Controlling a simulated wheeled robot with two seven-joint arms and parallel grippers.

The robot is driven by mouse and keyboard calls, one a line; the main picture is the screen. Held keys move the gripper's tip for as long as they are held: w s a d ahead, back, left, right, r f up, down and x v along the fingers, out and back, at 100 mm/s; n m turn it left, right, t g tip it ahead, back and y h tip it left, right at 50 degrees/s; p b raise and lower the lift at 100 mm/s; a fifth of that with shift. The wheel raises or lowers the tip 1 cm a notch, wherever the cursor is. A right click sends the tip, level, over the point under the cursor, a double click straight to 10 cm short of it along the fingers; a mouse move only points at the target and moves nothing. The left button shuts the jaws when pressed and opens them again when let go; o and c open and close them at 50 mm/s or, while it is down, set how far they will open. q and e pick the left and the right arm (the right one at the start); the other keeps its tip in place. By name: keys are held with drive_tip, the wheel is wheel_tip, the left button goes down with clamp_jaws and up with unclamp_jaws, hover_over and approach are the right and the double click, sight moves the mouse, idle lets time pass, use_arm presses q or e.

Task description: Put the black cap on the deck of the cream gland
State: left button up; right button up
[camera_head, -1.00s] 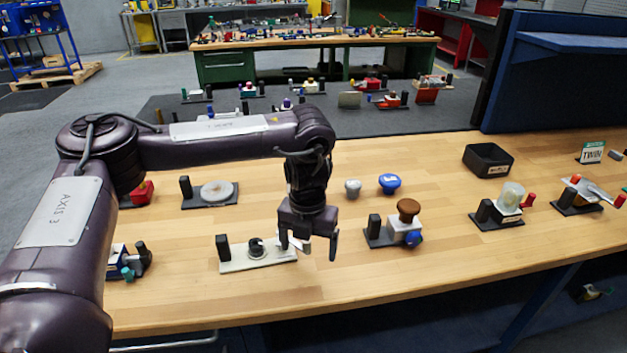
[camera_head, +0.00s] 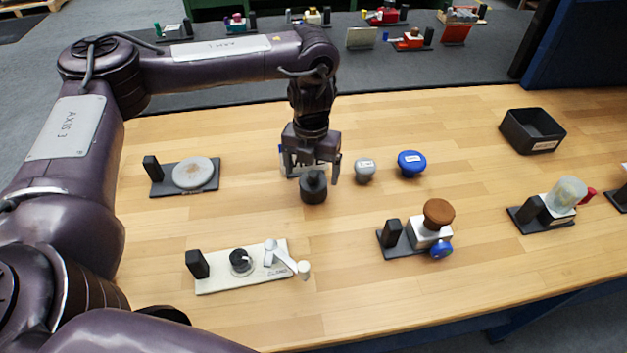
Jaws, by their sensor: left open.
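The black cap (camera_head: 313,190) is a dark round piece with a narrower top, on the wooden table near the middle. My left gripper (camera_head: 311,176) points down right at the cap, open, its fingers apart to either side of the cap's top. I cannot tell whether they touch it. The cream gland (camera_head: 215,284) is a cream plate nearer the front left, with a black upright block, a round black-and-silver fitting and a pale lever at its right end. Its deck lies clear of my gripper. My right gripper is not in view.
A grey knob (camera_head: 365,171) and a blue knob (camera_head: 411,163) stand right of my gripper. A brown-topped unit (camera_head: 437,215) stands front right, a plate with a pale disc (camera_head: 193,173) at left, and a black bin (camera_head: 532,131) at back right. Bare wood separates cap and gland.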

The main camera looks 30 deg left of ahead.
sight(313, 182)
use_arm(q)
drive_tip(key=f, duration=0.4)
drive_tip(key=shift+w+d+f, duration=0.1)
drive_tip(key=shift+w+f, duration=0.1)
drive_tip(key=shift+f, duration=0.3)
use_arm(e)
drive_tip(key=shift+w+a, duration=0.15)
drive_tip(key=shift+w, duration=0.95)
use_arm(q)
drive_tip(key=shift+c, duration=0.4)
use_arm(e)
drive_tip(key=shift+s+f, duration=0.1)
use_arm(q)
drive_tip(key=c, duration=1.1)
drive_tip(key=shift+c, duration=0.2)
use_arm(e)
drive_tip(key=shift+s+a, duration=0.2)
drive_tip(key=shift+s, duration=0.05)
use_arm(q)
drive_tip(key=shift+r, duration=0.1)
